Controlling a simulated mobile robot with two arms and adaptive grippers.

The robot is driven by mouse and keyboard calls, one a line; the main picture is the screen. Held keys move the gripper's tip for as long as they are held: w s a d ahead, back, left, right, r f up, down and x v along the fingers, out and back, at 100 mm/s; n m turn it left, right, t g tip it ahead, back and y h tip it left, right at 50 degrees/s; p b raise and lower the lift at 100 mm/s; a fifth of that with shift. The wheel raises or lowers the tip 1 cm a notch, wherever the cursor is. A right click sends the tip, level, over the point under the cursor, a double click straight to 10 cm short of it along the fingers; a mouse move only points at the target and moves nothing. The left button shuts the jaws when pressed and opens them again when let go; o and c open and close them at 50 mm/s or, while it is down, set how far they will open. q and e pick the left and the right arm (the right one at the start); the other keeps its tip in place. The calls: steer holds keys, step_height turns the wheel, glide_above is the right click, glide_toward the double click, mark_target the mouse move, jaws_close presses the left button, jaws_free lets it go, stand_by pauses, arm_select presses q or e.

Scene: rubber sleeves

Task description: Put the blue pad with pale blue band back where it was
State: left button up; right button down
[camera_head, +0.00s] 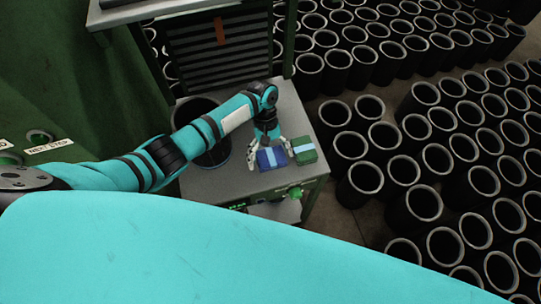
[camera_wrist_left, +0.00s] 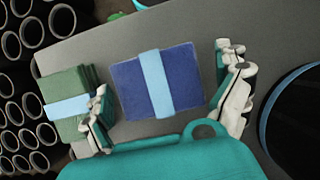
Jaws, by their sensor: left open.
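The blue pad with a pale blue band (camera_head: 266,162) lies on the grey table top (camera_head: 220,184). My left gripper (camera_head: 269,154) is right above the pad, pointing down, with its fingers spread on either side of it. In the left wrist view the blue pad (camera_wrist_left: 157,82) sits between the two open fingers (camera_wrist_left: 168,100), with a gap visible at each side. A green pad with a pale blue band (camera_head: 304,151) lies close to the right of the blue pad. It also shows in the left wrist view (camera_wrist_left: 66,100), partly behind one finger. My right gripper is out of view.
A round black container (camera_head: 208,158) with a blue rim stands at the left of the table, under my left arm. Many black rubber sleeves (camera_head: 423,205) stand on the floor to the right. A green knob (camera_head: 295,193) is at the table's front.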

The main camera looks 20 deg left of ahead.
arm_select(q)
steer(key=b+v, duration=0.1)
steer(key=v, duration=1.1)
steer(key=shift+f, duration=0.2)
